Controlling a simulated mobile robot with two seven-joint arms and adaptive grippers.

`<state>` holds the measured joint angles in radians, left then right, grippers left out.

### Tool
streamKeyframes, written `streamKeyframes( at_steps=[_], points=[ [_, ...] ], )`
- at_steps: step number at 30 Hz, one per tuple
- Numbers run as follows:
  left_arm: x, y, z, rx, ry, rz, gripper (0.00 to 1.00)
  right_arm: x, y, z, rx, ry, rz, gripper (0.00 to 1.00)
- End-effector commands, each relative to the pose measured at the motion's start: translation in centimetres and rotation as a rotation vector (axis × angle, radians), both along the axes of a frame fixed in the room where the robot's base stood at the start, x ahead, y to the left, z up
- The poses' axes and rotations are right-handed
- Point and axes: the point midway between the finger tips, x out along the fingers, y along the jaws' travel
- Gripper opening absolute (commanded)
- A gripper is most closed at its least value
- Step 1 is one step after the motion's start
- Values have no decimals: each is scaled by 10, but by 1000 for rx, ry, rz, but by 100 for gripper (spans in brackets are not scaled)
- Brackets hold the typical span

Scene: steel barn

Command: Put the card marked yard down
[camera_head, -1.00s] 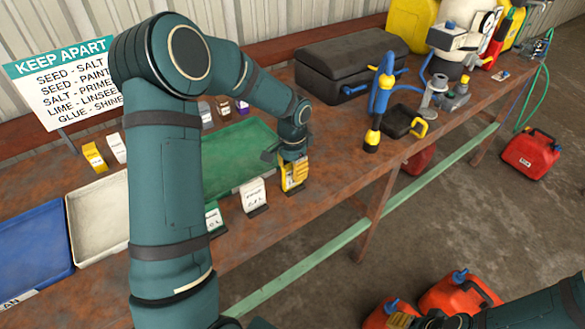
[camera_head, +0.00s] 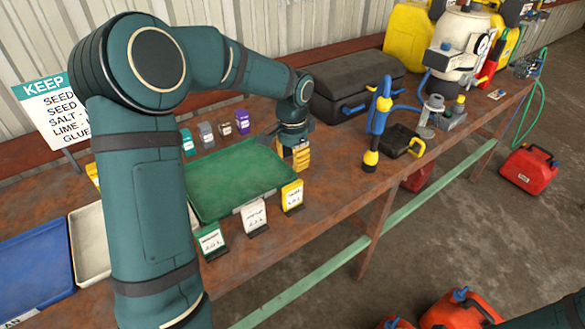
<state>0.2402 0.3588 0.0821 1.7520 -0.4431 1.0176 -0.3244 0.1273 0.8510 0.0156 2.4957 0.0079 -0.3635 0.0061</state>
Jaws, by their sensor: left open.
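A yellow-topped card (camera_head: 292,195) stands upright on a dark base at the tray's front right corner. Beside it stand a white card (camera_head: 254,217) and a green-topped card (camera_head: 211,239). Their print is too small to read, so I cannot tell which is marked yard. My right gripper is out of view.
The green tray (camera_head: 240,172) is empty. Small coloured cards, one purple (camera_head: 242,121), stand behind it. A cream tray (camera_head: 88,247) and blue tray (camera_head: 35,258) lie left. A black case (camera_head: 350,88) and blue-yellow pump (camera_head: 379,120) stand right.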

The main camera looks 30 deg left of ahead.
Motion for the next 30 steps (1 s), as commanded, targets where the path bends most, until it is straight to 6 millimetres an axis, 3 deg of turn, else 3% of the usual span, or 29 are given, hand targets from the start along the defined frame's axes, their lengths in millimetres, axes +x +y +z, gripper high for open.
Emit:
streamKeyframes(
  at_steps=[7,11,16,21,25,30],
  points=[
    [0,-1,7,-1,0,0,34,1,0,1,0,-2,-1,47],
    [0,-16,-14,-34,-3,3,34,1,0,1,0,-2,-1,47],
    [-11,-81,-95,-167,-25,50,34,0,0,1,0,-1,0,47],
    [-53,-155,-179,-309,-37,192,34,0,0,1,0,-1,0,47],
    [-98,-193,-223,-367,-38,331,34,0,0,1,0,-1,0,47],
    [-146,-215,-252,-380,-47,477,34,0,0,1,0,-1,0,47]
  ],
)
